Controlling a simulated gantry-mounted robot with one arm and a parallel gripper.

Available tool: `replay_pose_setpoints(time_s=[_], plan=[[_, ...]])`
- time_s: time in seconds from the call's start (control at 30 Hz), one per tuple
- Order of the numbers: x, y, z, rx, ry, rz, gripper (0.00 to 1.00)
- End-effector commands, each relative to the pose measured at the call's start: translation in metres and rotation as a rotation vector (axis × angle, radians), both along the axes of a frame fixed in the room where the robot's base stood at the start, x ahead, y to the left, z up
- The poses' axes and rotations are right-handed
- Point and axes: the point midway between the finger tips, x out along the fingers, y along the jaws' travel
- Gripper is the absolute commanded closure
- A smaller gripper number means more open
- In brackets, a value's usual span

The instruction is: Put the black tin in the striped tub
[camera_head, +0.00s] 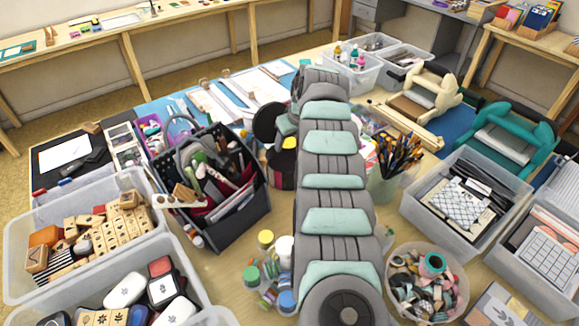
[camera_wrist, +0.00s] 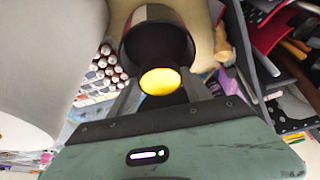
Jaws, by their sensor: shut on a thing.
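My gripper (camera_head: 287,129) is shut on the black tin, beside my arm in the middle of the head view. In the wrist view the fingertips of my gripper (camera_wrist: 160,88) close around a small round piece with a yellow face (camera_wrist: 160,82), which I take to be part of the tin. A dark round disc (camera_head: 266,122) stands upright just left of my gripper. The striped tub (camera_head: 281,172), dark with red bands, is right below my gripper, partly hidden by my arm. I cannot tell whether the tin touches the tub.
A black tool caddy (camera_head: 237,222) stands close on the left. A pencil cup (camera_head: 383,188) stands on the right. Small ink bottles (camera_head: 265,240) and a tub of tape rolls (camera_head: 428,280) are in front. Clear bins line both sides, leaving little free room.

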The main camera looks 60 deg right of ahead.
Motion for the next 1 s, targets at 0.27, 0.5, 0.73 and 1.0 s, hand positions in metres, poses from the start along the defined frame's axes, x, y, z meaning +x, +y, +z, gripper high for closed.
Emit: replay_pose_setpoints(time_s=[0.27,0.5,0.73,1.0], plan=[[0.001,0.0,-0.031,-0.002,-0.001,0.001,0.9],[-0.001,0.001,-0.064,0.003,0.001,0.0,0.9],[0.001,-0.001,-0.086,-0.003,-0.003,0.001,0.9],[0.001,0.0,-0.088,-0.003,-0.003,0.001,0.9]])
